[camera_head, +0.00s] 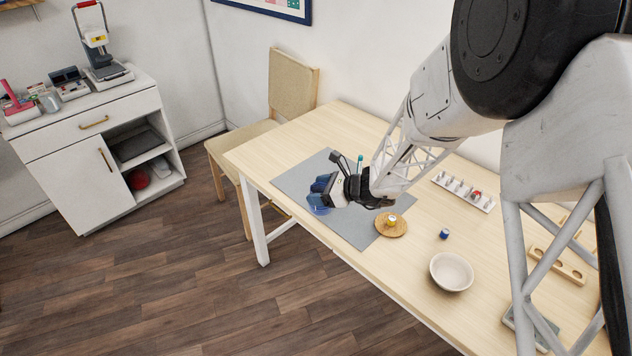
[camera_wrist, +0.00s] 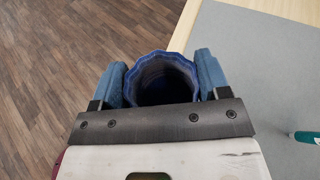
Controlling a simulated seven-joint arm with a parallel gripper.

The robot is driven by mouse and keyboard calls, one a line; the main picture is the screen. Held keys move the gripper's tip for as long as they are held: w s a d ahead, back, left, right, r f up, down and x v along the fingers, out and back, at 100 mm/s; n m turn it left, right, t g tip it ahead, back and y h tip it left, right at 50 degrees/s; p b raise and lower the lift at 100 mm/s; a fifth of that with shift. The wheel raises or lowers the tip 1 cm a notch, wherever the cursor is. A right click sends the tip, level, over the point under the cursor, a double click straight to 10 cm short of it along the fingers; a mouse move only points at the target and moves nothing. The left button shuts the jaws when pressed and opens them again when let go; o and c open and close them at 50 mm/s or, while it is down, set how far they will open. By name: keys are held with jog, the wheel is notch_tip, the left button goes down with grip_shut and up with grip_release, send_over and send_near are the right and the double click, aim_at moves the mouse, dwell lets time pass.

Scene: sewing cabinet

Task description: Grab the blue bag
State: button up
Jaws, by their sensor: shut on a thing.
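The blue bag (camera_wrist: 160,62) is between the two blue finger pads of my gripper in the wrist view, with its scalloped open mouth facing the camera. My gripper (camera_wrist: 162,80) is shut on it, a pad touching each side. In the head view my gripper (camera_head: 322,190) is over the left part of the grey mat, near the table's front edge. The bag (camera_head: 317,209) shows there as a dark blue shape under the fingers, partly hidden by them. I cannot tell whether it touches the mat.
A chair (camera_head: 290,90) stands behind; a white cabinet (camera_head: 75,165) is left.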

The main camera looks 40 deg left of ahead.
jog(key=shift+s+d+r, duration=0.1)
jog(key=shift+s+d, duration=0.35)
jog(key=shift+d, duration=0.2)
jog(key=shift+s+d+r, duration=0.1)
jog(key=shift+s+d, duration=0.3)
jog(key=shift+d, duration=0.2)
